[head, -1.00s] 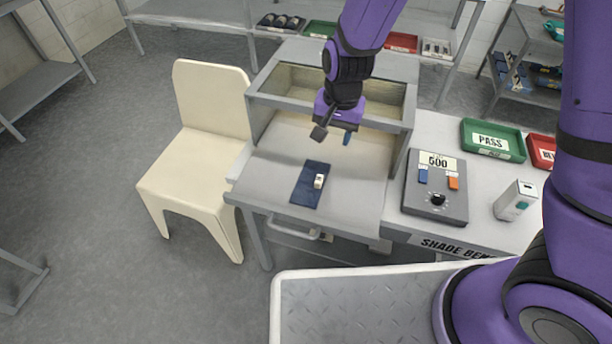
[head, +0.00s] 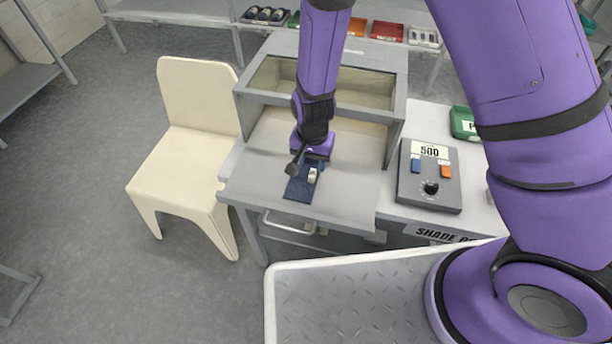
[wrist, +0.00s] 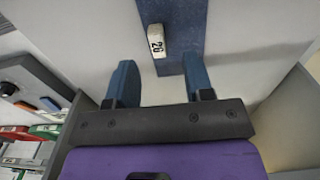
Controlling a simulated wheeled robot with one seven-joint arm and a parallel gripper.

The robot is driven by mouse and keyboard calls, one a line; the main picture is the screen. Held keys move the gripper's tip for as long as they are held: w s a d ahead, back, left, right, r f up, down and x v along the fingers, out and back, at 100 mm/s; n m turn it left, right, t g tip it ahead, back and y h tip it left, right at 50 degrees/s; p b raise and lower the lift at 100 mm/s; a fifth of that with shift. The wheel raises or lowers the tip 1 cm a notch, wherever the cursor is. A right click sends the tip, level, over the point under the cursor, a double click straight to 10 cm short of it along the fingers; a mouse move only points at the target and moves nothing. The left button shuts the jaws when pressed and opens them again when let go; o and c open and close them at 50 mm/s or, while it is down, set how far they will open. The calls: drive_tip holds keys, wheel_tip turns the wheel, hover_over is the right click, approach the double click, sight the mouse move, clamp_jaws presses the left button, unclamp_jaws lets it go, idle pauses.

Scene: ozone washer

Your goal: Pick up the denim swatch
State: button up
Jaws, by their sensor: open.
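The denim swatch (head: 299,191) is a dark blue strip lying flat on the pale grey bench top. A small white block (head: 312,176) with a dark number sits on it, near one long edge. In the wrist view the swatch (wrist: 188,25) runs down from the top edge, and the block (wrist: 157,41) shows at its left side. My gripper (wrist: 160,82) is open and empty, its blue fingers spread apart. The right finger overlaps the swatch's near end in that view. In the head view my gripper (head: 310,163) covers the swatch's far end; I cannot tell if it touches.
An open-fronted grey box (head: 398,112) stands behind the swatch. A grey control unit (head: 431,185) marked 500 is on the right, with a green tray (head: 462,124) beyond it. A cream chair (head: 178,160) stands at the left. The bench top right of the swatch is clear.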

sight(312, 173)
drive_tip(key=shift+d+f, duration=0.1)
drive_tip(key=shift+f, duration=2.2)
drive_tip(key=shift+c, duration=0.2)
clamp_jaws()
